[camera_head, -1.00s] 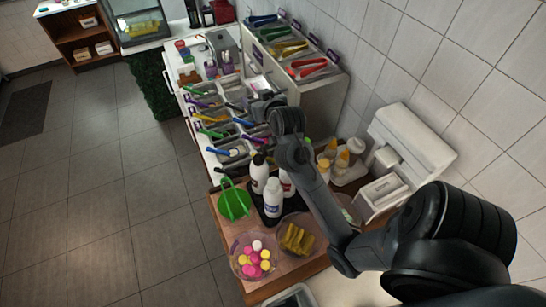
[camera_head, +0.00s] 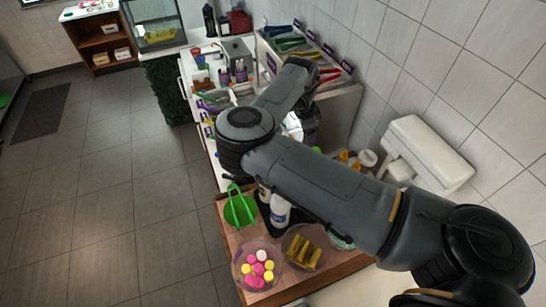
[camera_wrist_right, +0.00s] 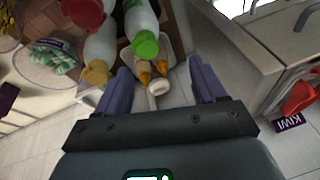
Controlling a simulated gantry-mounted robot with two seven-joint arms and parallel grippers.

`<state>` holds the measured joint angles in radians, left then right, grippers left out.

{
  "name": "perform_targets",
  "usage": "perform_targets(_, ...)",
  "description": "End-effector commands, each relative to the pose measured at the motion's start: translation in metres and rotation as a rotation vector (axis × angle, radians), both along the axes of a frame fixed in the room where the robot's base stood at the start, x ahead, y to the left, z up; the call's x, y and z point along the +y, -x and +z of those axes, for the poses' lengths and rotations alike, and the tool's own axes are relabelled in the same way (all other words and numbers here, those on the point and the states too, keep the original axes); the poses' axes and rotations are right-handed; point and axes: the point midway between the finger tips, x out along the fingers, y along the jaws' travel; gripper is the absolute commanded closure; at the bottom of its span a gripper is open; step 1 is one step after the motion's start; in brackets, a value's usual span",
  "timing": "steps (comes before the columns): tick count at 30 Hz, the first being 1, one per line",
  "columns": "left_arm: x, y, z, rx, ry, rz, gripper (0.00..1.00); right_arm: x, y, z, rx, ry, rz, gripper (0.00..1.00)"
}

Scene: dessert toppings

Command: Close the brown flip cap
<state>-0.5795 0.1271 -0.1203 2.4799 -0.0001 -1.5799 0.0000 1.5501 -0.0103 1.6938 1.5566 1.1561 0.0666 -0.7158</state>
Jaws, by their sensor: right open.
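In the right wrist view, a white bottle with a tan-brown cap (camera_wrist_right: 95,72) is left of my right gripper (camera_wrist_right: 158,70). I cannot tell whether its lid is up or down. A green-capped white bottle (camera_wrist_right: 145,43) and a red-topped bottle (camera_wrist_right: 84,12) are close by. The right gripper's two purple fingers are apart with nothing gripped, and the brown cap is outside them. In the head view, white bottles (camera_head: 280,210) stand on the wooden counter, their tops hidden by my right arm. My left gripper is not in view.
A white dispenser (camera_head: 428,150) is against the tiled wall.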

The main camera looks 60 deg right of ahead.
Motion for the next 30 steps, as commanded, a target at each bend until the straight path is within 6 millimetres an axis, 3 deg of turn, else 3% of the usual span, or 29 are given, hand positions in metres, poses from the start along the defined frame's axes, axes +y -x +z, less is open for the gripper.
perform_targets(1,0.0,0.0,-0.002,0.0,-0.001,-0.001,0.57,0.023,-0.022,0.002,-0.022,-0.073,0.035,0.3)
perform_targets(3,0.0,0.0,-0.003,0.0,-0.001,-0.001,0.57,0.05,-0.042,0.006,-0.031,-0.154,0.081,0.3)
perform_targets(9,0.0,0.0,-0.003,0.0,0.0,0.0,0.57,0.096,-0.073,0.02,-0.048,-0.28,0.176,0.3)
perform_targets(16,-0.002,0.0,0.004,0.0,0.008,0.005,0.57,0.105,-0.078,0.008,-0.047,-0.304,0.197,0.3)
perform_targets(30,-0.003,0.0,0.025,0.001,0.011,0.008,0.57,0.104,-0.078,-0.064,-0.048,-0.302,0.194,0.3)
